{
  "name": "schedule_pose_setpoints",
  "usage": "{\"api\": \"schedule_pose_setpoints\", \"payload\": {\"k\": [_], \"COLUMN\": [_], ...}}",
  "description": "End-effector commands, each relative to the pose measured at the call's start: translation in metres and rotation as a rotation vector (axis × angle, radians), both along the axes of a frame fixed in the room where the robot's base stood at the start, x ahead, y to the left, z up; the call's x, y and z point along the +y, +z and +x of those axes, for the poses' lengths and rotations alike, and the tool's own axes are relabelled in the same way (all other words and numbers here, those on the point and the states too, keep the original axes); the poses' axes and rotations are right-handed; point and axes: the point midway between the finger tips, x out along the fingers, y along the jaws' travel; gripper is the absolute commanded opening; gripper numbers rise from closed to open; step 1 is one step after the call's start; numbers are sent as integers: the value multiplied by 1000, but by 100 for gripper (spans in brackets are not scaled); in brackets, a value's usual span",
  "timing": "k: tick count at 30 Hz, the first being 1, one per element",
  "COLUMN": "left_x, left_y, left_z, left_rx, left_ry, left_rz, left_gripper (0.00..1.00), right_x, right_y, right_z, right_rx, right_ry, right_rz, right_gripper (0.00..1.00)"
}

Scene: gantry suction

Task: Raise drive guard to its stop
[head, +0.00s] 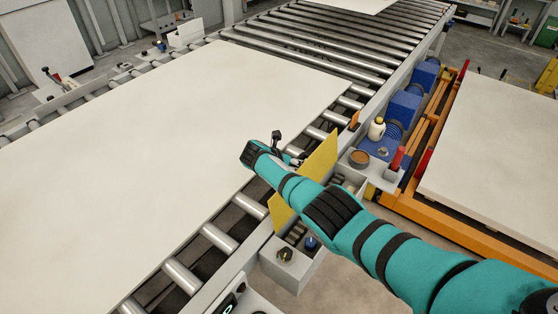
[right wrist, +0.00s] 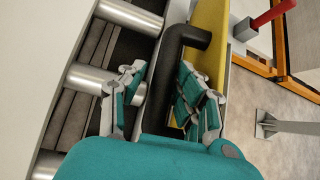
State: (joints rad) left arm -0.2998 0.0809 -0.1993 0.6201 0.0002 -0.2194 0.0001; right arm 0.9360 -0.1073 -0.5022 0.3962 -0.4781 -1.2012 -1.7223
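The drive guard (head: 319,155) is a yellow panel at the near side of the roller conveyor, partly hidden behind my right arm in the head view. In the right wrist view the yellow guard (right wrist: 211,45) carries a bent black bar handle (right wrist: 162,70). My right gripper (right wrist: 160,92) has its fingers apart, one on each side of the handle, and they do not look closed on it. In the head view the right gripper (head: 284,150) is over the conveyor edge beside the guard. My left gripper is not in view.
A large pale board (head: 150,150) lies on the rollers at left. Beside the guard are a tray with a white bottle (head: 376,129), a brown round container (head: 359,158) and a red post (head: 397,159). An orange frame (head: 412,200) with another board stands at right.

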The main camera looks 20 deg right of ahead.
Motion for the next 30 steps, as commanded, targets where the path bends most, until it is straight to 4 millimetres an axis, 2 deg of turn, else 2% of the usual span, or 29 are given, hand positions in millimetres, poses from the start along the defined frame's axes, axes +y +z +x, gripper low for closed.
{"api": "schedule_pose_setpoints", "payload": {"k": [5, 19, 24, 30], "left_x": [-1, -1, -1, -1], "left_y": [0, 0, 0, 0], "left_z": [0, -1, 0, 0], "left_rx": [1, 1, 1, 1], "left_ry": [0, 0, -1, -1], "left_rz": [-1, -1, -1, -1], "left_gripper": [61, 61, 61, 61], "right_x": [7, 57, 64, 66], "right_y": [10, 66, 75, 77], "right_z": [-7, -36, -41, -42], "right_rx": [-1, -3, -1, 0], "right_ry": [1, 4, 4, 4], "right_rz": [3, 3, 2, 1], "right_gripper": [32, 32, 32, 32]}}
